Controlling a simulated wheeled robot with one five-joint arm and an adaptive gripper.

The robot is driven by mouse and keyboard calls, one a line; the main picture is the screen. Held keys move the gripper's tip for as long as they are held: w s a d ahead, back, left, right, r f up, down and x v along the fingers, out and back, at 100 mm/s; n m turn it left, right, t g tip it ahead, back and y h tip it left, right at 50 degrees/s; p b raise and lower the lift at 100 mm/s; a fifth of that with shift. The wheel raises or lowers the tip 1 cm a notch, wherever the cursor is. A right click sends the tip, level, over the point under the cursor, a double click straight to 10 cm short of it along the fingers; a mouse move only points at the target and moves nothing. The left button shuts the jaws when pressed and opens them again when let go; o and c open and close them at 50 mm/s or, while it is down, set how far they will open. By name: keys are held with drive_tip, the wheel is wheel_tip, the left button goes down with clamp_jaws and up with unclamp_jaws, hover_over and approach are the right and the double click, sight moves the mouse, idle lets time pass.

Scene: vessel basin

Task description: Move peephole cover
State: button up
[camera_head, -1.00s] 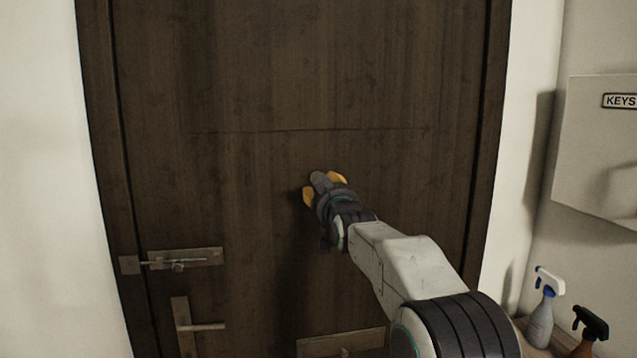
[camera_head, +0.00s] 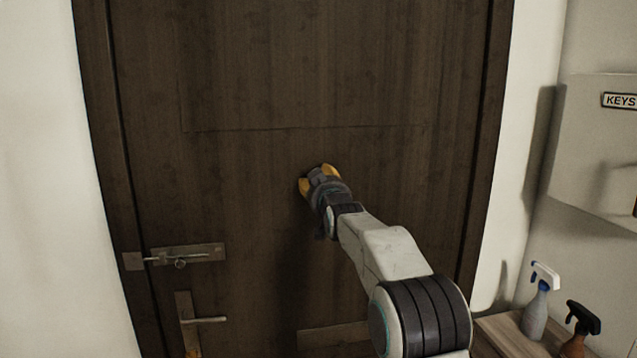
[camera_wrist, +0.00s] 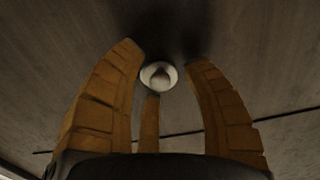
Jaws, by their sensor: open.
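In the wrist view, a small round pale metal peephole (camera_wrist: 158,76) sits on the dark wooden door (camera_head: 400,80). I cannot tell whether its cover is the pale disc in its middle or is swung aside. My gripper (camera_wrist: 165,70) has its yellow-brown fingers spread, one on each side of the peephole and a third below it. The fingers hold nothing, and I cannot tell whether a tip touches the door. In the head view, my gripper (camera_head: 318,178) is in front of the middle of the door and hides the peephole.
A sliding bolt (camera_head: 180,257) and a lever handle (camera_head: 203,320) are on the door's lower left. A plate (camera_head: 335,338) is low on the door. At right are a key box (camera_head: 600,150) and two spray bottles (camera_head: 536,310) on a wooden surface (camera_head: 500,335).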

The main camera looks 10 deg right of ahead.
clamp_jaws()
drive_tip(key=shift+f, duration=0.1)
idle(0.3)
drive_tip(key=shift+a+r+m+b, duration=0.15)
drive_tip(key=shift+a+m+b, duration=0.05)
drive_tip(key=shift+m+b, duration=0.65)
drive_tip(key=shift+a+r+m+b, duration=0.1)
drive_tip(key=shift+a+m+b, duration=0.1)
drive_tip(key=shift+m+b, duration=0.65)
unclamp_jaws()
drive_tip(key=shift+s, duration=0.2)
drive_tip(key=shift+s+d, duration=0.1)
drive_tip(key=shift+s, duration=5.7)
